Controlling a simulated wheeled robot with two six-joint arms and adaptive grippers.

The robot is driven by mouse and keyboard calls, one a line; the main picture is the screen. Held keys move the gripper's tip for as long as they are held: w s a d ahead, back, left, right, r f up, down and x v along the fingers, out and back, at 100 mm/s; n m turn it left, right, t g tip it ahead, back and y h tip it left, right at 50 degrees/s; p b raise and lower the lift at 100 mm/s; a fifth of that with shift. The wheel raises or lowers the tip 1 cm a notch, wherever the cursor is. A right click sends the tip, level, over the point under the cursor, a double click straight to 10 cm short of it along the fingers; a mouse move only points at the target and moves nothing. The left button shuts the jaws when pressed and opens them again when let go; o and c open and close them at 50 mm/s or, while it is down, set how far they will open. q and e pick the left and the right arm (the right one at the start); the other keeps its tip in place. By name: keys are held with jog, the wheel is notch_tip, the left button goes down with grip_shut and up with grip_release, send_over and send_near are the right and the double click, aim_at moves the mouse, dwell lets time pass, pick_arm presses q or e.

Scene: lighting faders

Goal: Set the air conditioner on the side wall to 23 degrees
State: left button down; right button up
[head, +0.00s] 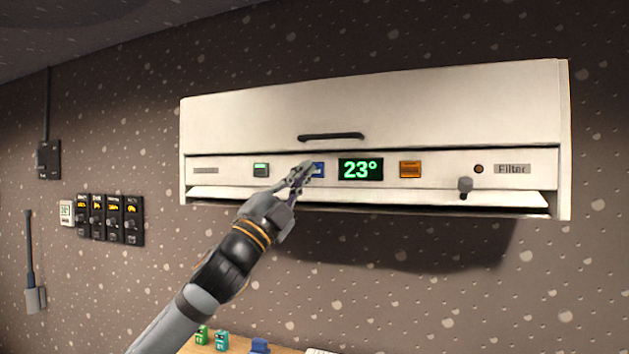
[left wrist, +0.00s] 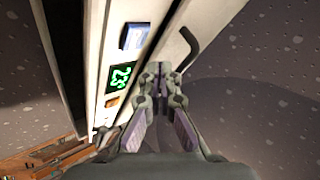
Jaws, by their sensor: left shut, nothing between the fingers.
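The white air conditioner (head: 380,105) hangs on the speckled wall. Its green display (head: 360,169) reads 23°; the display also shows in the left wrist view (left wrist: 120,77). A blue button (head: 319,170) is left of the display, partly hidden by my gripper in the head view; it shows clear in the left wrist view (left wrist: 134,37). An orange button (head: 410,169) is right of the display. My left gripper (head: 303,172) is shut and empty, its tips in front of the panel beside the blue button. I cannot tell whether it touches the panel. My right gripper is not in view.
A pale button (head: 261,170) is at the panel's left. A small knob (head: 465,185) and a Filter label (head: 512,169) are at its right. A dark handle (head: 331,136) is above. Several wall switches (head: 110,219) are at left. A wooden table (head: 240,344) with small items is below.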

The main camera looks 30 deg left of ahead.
pick_arm(q)
jog(key=s, duration=0.1)
jog(key=s+b, duration=0.1)
jog(key=shift+s+d+y+b, duration=0.3)
jog(key=shift+s+d, duration=0.05)
